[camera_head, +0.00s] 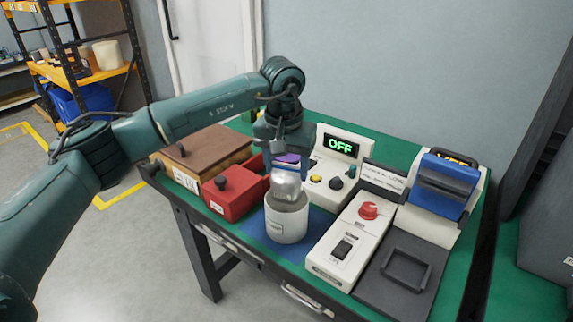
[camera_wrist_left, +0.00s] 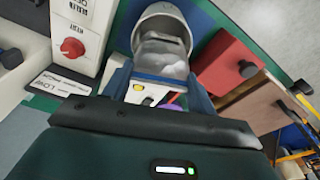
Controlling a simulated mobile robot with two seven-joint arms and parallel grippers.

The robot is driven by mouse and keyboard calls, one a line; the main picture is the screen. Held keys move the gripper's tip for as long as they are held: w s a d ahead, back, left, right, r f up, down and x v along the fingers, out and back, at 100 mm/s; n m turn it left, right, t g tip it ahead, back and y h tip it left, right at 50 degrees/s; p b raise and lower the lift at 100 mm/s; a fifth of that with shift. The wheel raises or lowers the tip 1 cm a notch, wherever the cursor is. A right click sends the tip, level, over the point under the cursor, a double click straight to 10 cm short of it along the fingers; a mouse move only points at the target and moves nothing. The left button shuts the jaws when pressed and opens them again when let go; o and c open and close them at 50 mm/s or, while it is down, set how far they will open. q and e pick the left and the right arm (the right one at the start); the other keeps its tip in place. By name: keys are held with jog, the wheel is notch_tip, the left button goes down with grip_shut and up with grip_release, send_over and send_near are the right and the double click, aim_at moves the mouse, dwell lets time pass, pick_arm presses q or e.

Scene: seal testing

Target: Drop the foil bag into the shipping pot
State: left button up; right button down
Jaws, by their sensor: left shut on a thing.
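The shipping pot (camera_head: 287,225) is a white, round, open-topped container standing on a blue mat on the green bench. The silver foil bag (camera_head: 286,186) hangs upright over its mouth, with its lower end at or just inside the rim. My left gripper (camera_head: 287,165) points down above the pot and is shut on the top of the bag. In the left wrist view, the bag (camera_wrist_left: 160,57) lies between the blue fingers, with the pot (camera_wrist_left: 165,12) behind it. How deep the bag reaches cannot be told. My right gripper is not in view.
A red box (camera_head: 234,192) and a brown-lidded box (camera_head: 203,152) stand left of the pot. Behind it is a white device with an "OFF" display (camera_head: 341,146). To the right are a white control box with a red knob (camera_head: 369,210) and a blue-topped machine (camera_head: 441,185).

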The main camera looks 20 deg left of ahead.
pick_arm(q)
jog(key=shift+f+b, duration=0.4)
jog(key=shift+f, duration=0.2)
jog(key=shift+f+b, duration=0.95)
jog(key=shift+f, duration=0.4)
jog(key=shift+f, duration=0.15)
jog(key=o, duration=1)
jog(key=shift+o, duration=0.2)
